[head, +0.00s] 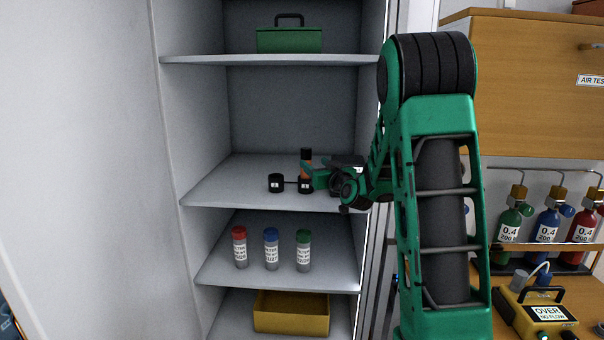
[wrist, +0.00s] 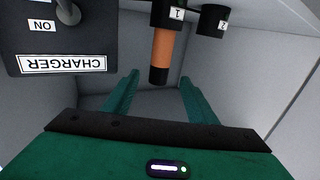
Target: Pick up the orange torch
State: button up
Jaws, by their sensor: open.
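The orange torch (head: 307,156) stands upright on the middle cabinet shelf, in the black holder (head: 305,187). In the wrist view, which looks upside down, the torch (wrist: 163,47) has an orange body, a black end, and sits in the holder marked 1 (wrist: 168,14). My gripper (head: 313,178) is at the torch from the right in the head view. In the wrist view my gripper (wrist: 159,77) is open, with one green finger on each side of the torch's line. I see gaps on both sides and no clear contact. The fingers partly hide the torch's lower part in the head view.
An empty-looking second holder marked 2 (wrist: 211,20) stands beside the first. The charger box (wrist: 62,40) is close on the wrist view's left. The shelf above (head: 270,60) bears a green box (head: 289,40). Several canisters (head: 271,249) stand below, above a yellow bin (head: 290,313).

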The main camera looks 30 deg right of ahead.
aim_at(308, 160)
jog(key=w, duration=0.4)
jog(key=shift+w+d, duration=0.15)
jog(key=shift+d, duration=0.15)
jog(key=w, duration=0.4)
jog(key=shift+w+d+f, duration=0.35)
jog(key=shift+w, duration=0.05)
jog(key=shift+c, duration=0.3)
jog(key=shift+r, duration=0.1)
grip_shut()
